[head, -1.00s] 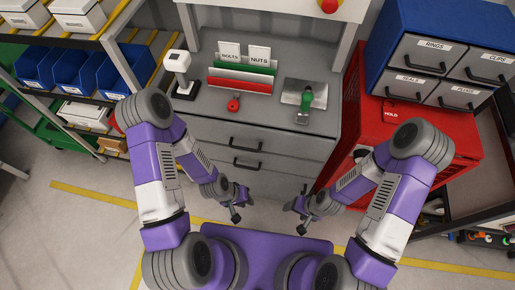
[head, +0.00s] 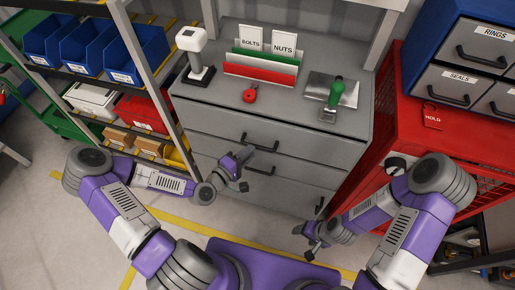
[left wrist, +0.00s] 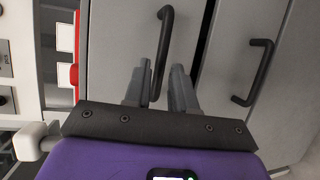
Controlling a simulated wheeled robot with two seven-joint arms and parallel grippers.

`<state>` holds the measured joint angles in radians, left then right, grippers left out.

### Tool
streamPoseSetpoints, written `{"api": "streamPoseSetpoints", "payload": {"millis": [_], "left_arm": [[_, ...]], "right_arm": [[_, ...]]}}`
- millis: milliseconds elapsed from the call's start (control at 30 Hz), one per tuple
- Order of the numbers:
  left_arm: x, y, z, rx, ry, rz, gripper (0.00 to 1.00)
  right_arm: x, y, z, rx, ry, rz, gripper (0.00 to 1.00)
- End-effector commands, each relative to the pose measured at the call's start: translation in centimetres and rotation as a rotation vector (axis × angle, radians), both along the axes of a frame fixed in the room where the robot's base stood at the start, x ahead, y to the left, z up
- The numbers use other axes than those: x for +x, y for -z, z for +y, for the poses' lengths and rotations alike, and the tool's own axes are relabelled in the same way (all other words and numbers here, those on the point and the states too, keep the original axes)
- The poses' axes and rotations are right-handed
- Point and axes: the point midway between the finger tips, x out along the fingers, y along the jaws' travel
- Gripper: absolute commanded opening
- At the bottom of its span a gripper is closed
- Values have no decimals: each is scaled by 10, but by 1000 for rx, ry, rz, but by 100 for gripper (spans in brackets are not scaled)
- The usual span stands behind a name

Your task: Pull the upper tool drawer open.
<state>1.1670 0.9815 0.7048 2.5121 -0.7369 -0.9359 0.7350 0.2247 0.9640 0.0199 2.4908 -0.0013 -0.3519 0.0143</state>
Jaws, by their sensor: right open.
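The grey cabinet's upper drawer (head: 215,147) looks shut, with a dark bar handle (head: 262,144); this handle also shows in the left wrist view (left wrist: 165,40). The second drawer's handle (head: 261,170) is just below, right of the fingers in the left wrist view (left wrist: 257,72). My right gripper (head: 310,243) is open and empty, low and away from the cabinet.
The cabinet top (head: 210,97) holds a red and green file rack (head: 262,70), a small red object (head: 250,94) and a green-handled tool (head: 335,95). A shelf with blue bins (head: 135,50) stands left, a red cabinet (head: 430,140) right. Floor is clear in front.

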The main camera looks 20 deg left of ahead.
Motion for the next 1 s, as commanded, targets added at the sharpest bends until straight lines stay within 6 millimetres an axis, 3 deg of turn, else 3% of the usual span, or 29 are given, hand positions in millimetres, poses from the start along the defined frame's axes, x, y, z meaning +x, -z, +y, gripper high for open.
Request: {"api": "streamPoseSetpoints", "payload": {"millis": [300,667,833,1000], "left_arm": [[40,10,-20,2,3,1,25],[47,10,-23,2,1,3,25],[47,10,-22,2,1,3,2],[47,10,-22,2,1,3,0]], "right_arm": [[0,12,0,0,0,0,69],[0,13,0,0,0,0,69],[0,13,0,0,0,0,69],[0,13,0,0,0,0,69]]}}
